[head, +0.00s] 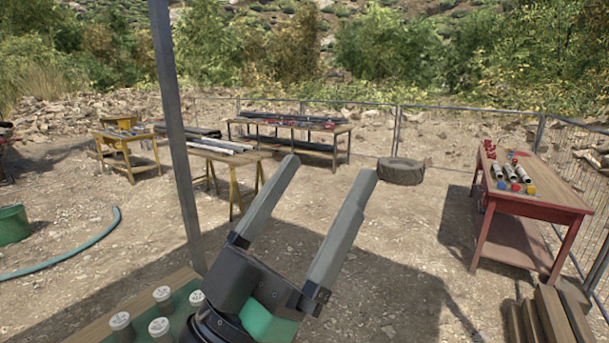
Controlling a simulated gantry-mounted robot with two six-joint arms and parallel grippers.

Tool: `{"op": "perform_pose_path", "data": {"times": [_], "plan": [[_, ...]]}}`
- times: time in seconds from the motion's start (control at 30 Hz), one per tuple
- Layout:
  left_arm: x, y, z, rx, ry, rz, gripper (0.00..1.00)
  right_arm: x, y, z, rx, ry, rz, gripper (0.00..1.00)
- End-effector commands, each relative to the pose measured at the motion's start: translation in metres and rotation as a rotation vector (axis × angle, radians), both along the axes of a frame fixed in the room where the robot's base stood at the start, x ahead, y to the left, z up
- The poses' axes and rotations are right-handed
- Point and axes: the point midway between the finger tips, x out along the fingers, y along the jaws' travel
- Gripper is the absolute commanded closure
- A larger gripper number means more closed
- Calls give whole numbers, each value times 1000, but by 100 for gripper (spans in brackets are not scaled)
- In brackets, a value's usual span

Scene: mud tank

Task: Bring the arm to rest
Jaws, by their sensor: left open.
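My left gripper (323,168) shows large in the lower middle of the head view. Its two long grey fingers point up and to the right, spread wide apart. Nothing is between them, and only ground and background show through the gap. The gripper is held up near the camera, to the right of a table corner with white-capped jars. My right gripper is not in view.
Several white-capped jars (159,326) stand on a green-topped table (97,328) at lower left. A grey post (177,130) rises behind it. A red table (545,197) with tubes stands at right, timber (552,318) at lower right. Open ground (400,235) lies between.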

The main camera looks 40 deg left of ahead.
Motion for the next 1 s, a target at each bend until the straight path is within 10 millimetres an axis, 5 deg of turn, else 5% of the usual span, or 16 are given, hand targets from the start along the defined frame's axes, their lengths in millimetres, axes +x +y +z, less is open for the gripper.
{"op": "perform_pose_path", "data": {"times": [0.13, 0.4, 0.53, 0.67, 1.0], "plan": [[-28, -14, 32, 53, -102, -24, 0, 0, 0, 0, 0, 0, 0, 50], [-29, -14, 34, 58, -106, -24, 0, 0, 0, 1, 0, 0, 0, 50], [-29, -14, 52, 57, -105, -23, 0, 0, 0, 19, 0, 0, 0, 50], [-29, -14, 97, 56, -104, -22, 0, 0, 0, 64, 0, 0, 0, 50], [-28, -14, 269, 56, -103, -23, 0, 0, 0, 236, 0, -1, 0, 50]]}}
